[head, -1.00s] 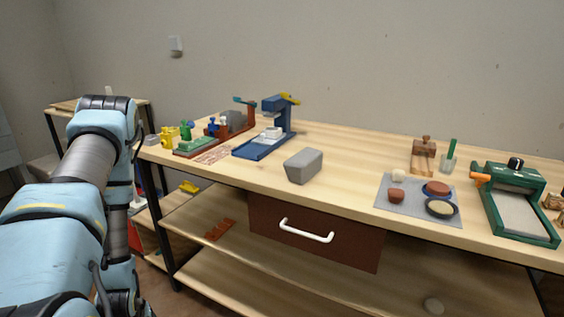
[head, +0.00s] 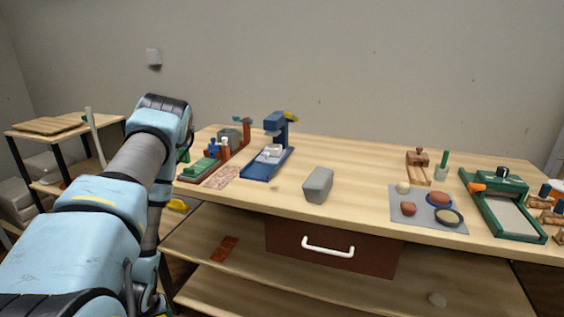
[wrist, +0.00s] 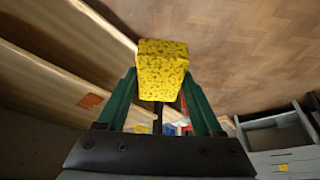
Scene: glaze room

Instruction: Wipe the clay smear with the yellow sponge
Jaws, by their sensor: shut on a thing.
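The yellow sponge (wrist: 162,72), speckled with dark spots, is held between the green fingers of my gripper (wrist: 160,88) in the wrist view. Wooden floor and shelf boards show behind it. In the head view, my arm hides most of the gripper and I cannot make out the sponge there. A mottled pinkish-brown patch, which looks like the clay smear (head: 222,177), lies flat on the left part of the worktable (head: 350,165), between a green-and-red tool and the blue press (head: 268,160). My gripper is apart from it.
A grey block (head: 318,185) stands near the table's front edge, right of the blue press. A grey mat (head: 400,213) with clay lumps and a green-framed tray (head: 540,238) are farther right. A drawer (head: 375,255) is below. A side shelf (head: 30,135) stands at left.

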